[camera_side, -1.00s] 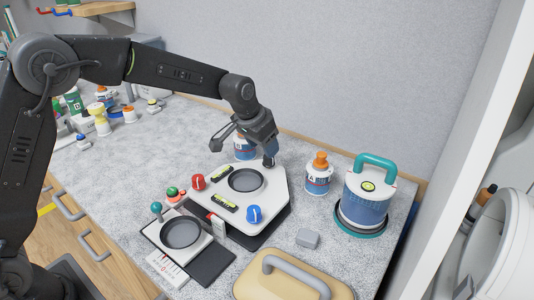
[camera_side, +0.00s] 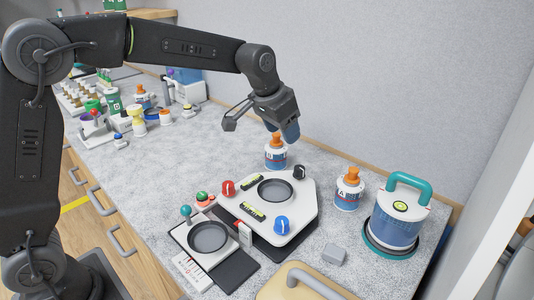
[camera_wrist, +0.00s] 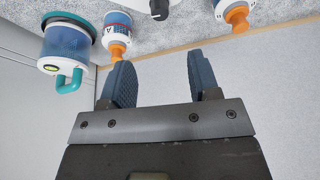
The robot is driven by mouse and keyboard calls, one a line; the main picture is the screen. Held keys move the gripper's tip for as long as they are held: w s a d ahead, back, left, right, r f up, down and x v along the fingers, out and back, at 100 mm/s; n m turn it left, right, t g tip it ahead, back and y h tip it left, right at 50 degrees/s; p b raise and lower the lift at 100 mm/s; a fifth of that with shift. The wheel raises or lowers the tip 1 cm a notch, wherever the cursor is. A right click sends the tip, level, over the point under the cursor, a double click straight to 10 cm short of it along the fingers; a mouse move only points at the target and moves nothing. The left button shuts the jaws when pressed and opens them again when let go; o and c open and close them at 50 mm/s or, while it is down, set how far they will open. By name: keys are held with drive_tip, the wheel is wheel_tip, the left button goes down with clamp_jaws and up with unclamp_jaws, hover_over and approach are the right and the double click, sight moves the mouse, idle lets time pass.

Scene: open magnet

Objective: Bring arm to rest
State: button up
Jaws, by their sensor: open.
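My gripper (camera_side: 262,124) hangs in the air above the back of the counter, over a white bottle with an orange cap (camera_side: 276,152). Its two blue-grey fingers stand apart with nothing between them in the wrist view (camera_wrist: 158,82). The white device (camera_side: 307,209) with a round dark dish, a red knob (camera_side: 228,188), a blue knob (camera_side: 281,225) and a black knob (camera_side: 299,171) sits in front of and below my gripper, not touched by it.
A second orange-capped bottle (camera_side: 349,188) and a blue canister with a teal handle (camera_side: 399,212) stand at the right. Small bottles crowd the left back. The wall (camera_side: 370,80) rises behind.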

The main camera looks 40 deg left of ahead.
drive_tip(key=s+a+n, duration=0.1)
drive_tip(key=s+a, duration=0.1)
drive_tip(key=s, duration=1.2)
drive_tip(key=s+a+n+t, duration=0.1)
drive_tip(key=s+a, duration=0.1)
drive_tip(key=s, duration=1.3)
drive_tip(key=shift+s+a+r+y, duration=0.15)
drive_tip(key=shift+s+a+y, duration=0.15)
drive_tip(key=shift+a+y, duration=0.1)
